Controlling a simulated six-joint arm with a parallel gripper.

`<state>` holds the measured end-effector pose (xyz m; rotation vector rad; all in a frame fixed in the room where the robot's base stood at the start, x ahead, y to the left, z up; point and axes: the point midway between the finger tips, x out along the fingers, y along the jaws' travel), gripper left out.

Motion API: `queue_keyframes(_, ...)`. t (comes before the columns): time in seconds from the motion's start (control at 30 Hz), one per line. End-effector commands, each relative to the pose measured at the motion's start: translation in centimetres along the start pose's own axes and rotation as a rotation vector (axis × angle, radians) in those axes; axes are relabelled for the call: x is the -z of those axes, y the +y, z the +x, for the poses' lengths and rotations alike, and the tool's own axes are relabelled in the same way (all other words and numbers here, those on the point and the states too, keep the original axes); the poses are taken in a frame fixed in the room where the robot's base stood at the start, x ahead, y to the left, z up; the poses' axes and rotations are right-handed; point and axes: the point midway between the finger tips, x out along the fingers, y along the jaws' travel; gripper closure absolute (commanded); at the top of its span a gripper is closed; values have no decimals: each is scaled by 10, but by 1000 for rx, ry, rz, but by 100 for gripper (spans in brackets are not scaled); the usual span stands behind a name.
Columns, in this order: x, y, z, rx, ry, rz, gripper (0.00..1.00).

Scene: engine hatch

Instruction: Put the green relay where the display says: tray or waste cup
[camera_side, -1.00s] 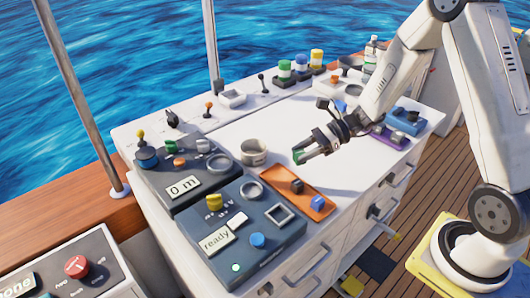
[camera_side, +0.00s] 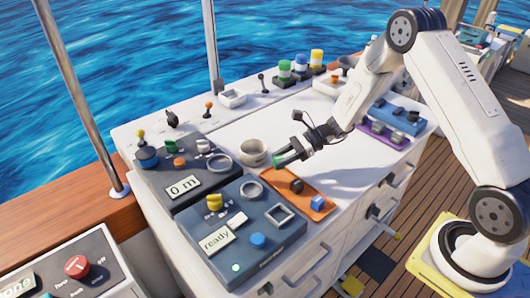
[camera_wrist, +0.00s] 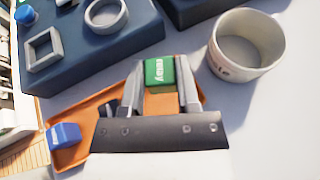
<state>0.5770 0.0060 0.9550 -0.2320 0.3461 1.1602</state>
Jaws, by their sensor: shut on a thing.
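The green relay (camera_wrist: 160,72) is held between the two fingers of my gripper (camera_wrist: 161,90). In the side view the relay (camera_side: 280,161) and my gripper (camera_side: 286,158) are at the far left end of the orange tray (camera_side: 318,205), close to the cup. How high the relay is over the tray I cannot tell. The tray (camera_wrist: 82,108) holds a blue block (camera_wrist: 63,134) and a dark block (camera_wrist: 106,109). The whitish waste cup (camera_side: 254,152) stands upright beside it; the wrist view shows the cup (camera_wrist: 246,45) looking empty. One display (camera_side: 216,240) reads "ready", another (camera_side: 184,187) "0 m".
Two dark instrument boxes with knobs and rings stand left of the tray, the nearer one (camera_side: 250,268) closest to it. A purple tray (camera_side: 383,134) and a blue tray (camera_side: 398,116) lie to the right. The white top behind the cup is mostly clear.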

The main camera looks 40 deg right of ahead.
Motion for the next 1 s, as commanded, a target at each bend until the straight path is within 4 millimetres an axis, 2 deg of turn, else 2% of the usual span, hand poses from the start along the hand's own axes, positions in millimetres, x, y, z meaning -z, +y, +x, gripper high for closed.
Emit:
queue_keyframes(0.17,5,-4,4,-1,0,1,100)
queue_keyframes(0.5,32,-4,15,-1,0,1,100)
queue_keyframes(0.97,36,-4,17,-1,0,1,100)
queue_keyframes(1.0,36,-5,17,0,0,0,54)
